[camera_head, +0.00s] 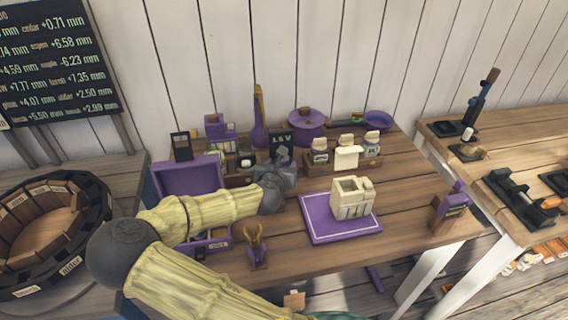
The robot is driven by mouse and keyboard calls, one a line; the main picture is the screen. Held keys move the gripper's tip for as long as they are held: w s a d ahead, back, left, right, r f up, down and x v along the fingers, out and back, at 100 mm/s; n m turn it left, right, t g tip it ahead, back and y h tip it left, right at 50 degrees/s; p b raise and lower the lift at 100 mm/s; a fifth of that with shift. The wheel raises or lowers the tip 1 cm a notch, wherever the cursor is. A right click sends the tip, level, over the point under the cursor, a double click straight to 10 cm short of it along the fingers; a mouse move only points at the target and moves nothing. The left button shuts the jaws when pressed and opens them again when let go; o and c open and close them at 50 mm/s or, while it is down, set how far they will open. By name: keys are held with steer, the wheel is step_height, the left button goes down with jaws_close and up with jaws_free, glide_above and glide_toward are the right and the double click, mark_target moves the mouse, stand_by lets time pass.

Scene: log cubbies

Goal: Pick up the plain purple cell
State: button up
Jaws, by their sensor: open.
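I cannot tell for certain which thing is the plain purple cell. A small purple block (455,201) with a pale label sits in a wooden holder at the table's right edge. Another small purple block (214,127) stands at the back left. My gripper (283,157), dark grey, is over the middle of the table, behind and left of the purple mat (312,232). It is open, and I see nothing held in it. My arm crosses the left front of the table and hides part of the open purple box (187,177).
A cream block-shaped container (351,197) stands on the mat. A round cubby tray (48,225) is at left. Bare table lies right of the mat.

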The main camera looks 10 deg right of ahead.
mark_target(283, 161)
steer(key=x, duration=0.4)
steer(key=shift+p, duration=0.3)
steer(key=shift+a, duration=0.1)
steer(key=shift+r, duration=0.1)
steer(key=shift+c, duration=0.2)
steer(key=c, duration=1.1)
step_height(283, 161, up, 10)
